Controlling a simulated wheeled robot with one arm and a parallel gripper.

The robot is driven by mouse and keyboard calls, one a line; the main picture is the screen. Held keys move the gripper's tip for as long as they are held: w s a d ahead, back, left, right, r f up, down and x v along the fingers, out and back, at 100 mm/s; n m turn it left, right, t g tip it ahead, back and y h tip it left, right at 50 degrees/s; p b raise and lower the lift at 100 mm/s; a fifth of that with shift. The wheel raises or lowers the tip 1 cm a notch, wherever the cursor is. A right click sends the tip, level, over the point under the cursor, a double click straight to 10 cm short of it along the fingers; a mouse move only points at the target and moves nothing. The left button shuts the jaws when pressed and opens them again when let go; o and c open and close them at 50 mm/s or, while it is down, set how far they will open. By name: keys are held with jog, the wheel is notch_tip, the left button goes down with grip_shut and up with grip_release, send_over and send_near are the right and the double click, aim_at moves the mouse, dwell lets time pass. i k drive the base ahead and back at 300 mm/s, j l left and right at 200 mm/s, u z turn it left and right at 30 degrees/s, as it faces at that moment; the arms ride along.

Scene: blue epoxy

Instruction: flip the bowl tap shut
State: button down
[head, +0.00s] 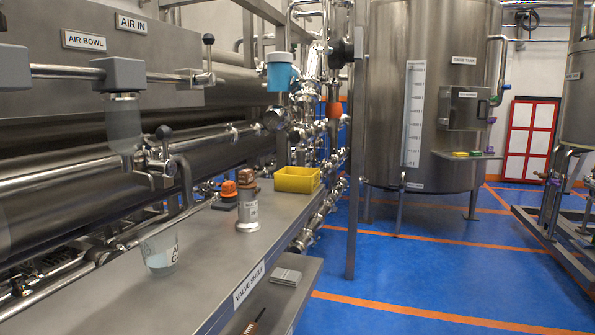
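The air bowl is a translucent grey cup (124,124) hanging under a grey block in the pipe at the left, below the "AIR BOWL" label (84,40). Just below and right of it is a small metal tap (155,168), which I take to be the bowl tap. Its lever ends in a black ball (164,132) and points up. I cannot tell from this view whether the tap is open or shut. A clear cup (160,252) with lettering stands on the shelf below the tap. My gripper is not in view.
The grey valve shelf (130,305) runs along the left. Another black-ball lever (208,39) sits farther right. A steel post (353,220) stands by the shelf; the blue floor (440,265) is clear.

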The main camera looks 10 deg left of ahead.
aim_at(166, 166)
jog(key=u, duration=1.75)
